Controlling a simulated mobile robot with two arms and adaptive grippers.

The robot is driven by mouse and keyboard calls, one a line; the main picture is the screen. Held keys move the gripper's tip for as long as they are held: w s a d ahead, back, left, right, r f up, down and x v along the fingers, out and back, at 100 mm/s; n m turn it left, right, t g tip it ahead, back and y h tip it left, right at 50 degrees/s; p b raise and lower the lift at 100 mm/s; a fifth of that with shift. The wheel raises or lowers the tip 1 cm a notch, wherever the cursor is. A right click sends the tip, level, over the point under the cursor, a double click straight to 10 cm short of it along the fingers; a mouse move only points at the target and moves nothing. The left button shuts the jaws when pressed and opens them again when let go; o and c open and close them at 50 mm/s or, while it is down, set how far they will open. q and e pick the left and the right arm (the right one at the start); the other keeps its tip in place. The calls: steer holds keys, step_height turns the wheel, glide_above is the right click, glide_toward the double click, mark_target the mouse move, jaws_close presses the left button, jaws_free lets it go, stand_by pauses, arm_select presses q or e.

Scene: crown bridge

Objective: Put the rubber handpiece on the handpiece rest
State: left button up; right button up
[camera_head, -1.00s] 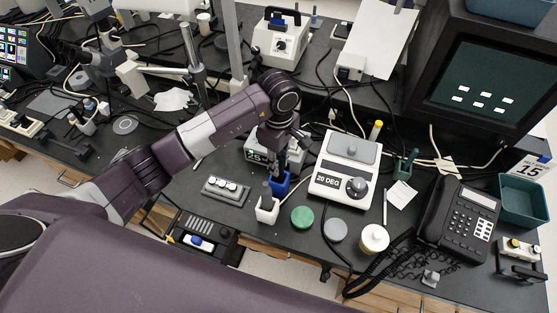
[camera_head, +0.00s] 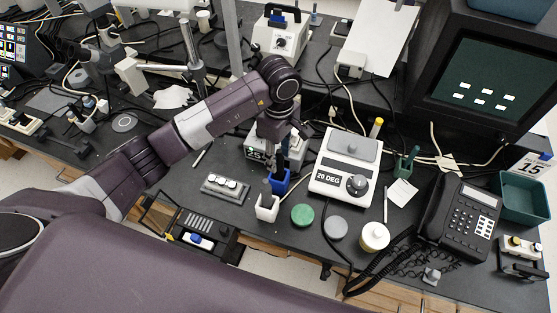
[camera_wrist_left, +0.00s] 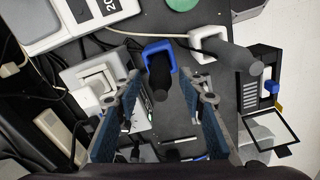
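A blue U-shaped holder (camera_head: 279,182) stands on the black bench, with a dark cylindrical handpiece (camera_wrist_left: 160,78) upright in it. The blue holder also shows in the left wrist view (camera_wrist_left: 172,50). Beside it stands a white U-shaped holder (camera_head: 267,210) with a dark grey handpiece (camera_wrist_left: 236,57) in it. I cannot tell which handpiece is the rubber one. My left gripper (camera_head: 277,150) hangs just behind the blue holder, pointing down. In the left wrist view its two blue-padded fingers (camera_wrist_left: 160,88) are apart, with the blue holder's handpiece between and beyond their tips.
A white 20 DEG unit (camera_head: 346,165) stands right of the holders. A green disc (camera_head: 302,215), a grey disc (camera_head: 335,228) and a cream jar (camera_head: 374,238) lie in front. A switch block (camera_head: 226,188) sits left. A black telephone (camera_head: 461,222) is farther right.

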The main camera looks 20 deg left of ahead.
arm_select(q)
step_height(320, 180, up, 8)
steer(key=shift+r+b, duration=0.25)
steer(key=shift+b, duration=0.9)
steer(key=shift+r, duration=0.75)
